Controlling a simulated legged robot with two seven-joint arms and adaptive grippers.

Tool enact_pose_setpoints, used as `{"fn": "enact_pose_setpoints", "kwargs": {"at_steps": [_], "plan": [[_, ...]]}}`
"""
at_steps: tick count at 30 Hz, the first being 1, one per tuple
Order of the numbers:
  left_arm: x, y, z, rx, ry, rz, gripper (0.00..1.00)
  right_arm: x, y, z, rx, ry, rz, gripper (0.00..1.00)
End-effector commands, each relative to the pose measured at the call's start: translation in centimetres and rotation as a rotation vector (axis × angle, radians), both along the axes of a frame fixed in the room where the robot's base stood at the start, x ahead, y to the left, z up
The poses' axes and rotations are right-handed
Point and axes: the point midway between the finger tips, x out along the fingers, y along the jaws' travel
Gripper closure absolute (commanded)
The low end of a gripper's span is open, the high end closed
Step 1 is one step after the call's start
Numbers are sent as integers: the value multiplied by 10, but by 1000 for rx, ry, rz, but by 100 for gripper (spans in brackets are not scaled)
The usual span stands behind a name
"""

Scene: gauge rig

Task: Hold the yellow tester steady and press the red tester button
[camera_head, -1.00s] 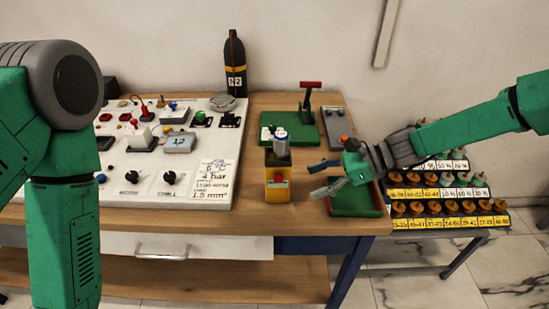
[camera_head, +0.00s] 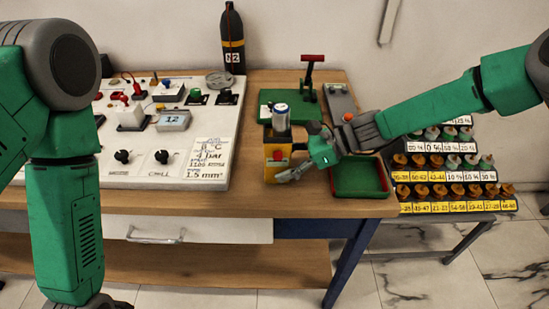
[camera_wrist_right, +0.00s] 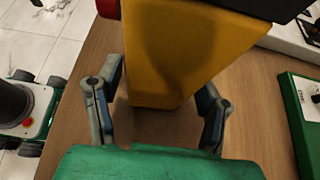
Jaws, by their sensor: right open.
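The yellow tester (camera_head: 270,174) stands upright near the front edge of the wooden table, with a red button (camera_head: 279,155) on its front face. A silver cylinder (camera_head: 281,117) sits in its dark top. My right gripper (camera_head: 297,152) is at the tester's right side, jaws open. In the right wrist view, the tester's yellow body (camera_wrist_right: 185,55) lies ahead, between and beyond the two parted fingers of the right gripper (camera_wrist_right: 158,98). A red part shows at that view's top left edge. My left arm hangs at the left; its gripper's jaws are out of frame.
A white panel (camera_head: 205,165) with knobs and cables covers the table's left part. A green plate (camera_head: 268,97) and a red-handled lever (camera_head: 310,72) are behind. A rack of labelled fittings (camera_head: 450,207) stands at right.

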Motion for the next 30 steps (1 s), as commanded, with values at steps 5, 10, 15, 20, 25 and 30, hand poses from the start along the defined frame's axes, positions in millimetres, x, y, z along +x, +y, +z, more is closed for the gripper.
{"fn": "enact_pose_setpoints", "kwargs": {"at_steps": [5,10,15,20,25,30], "plan": [[0,0,-4,0,0,0,49,0,7,-5,-1,1,0,38],[0,0,-4,0,0,0,49,0,8,-4,-1,1,0,38],[0,0,-3,0,0,0,49,0,8,-4,-1,1,0,59],[0,0,-3,0,0,0,52,0,8,-4,-1,1,0,70],[0,0,-3,0,0,0,100,0,8,-4,-1,1,0,70],[0,0,-3,0,0,0,100,0,8,-5,-2,1,0,70]]}}
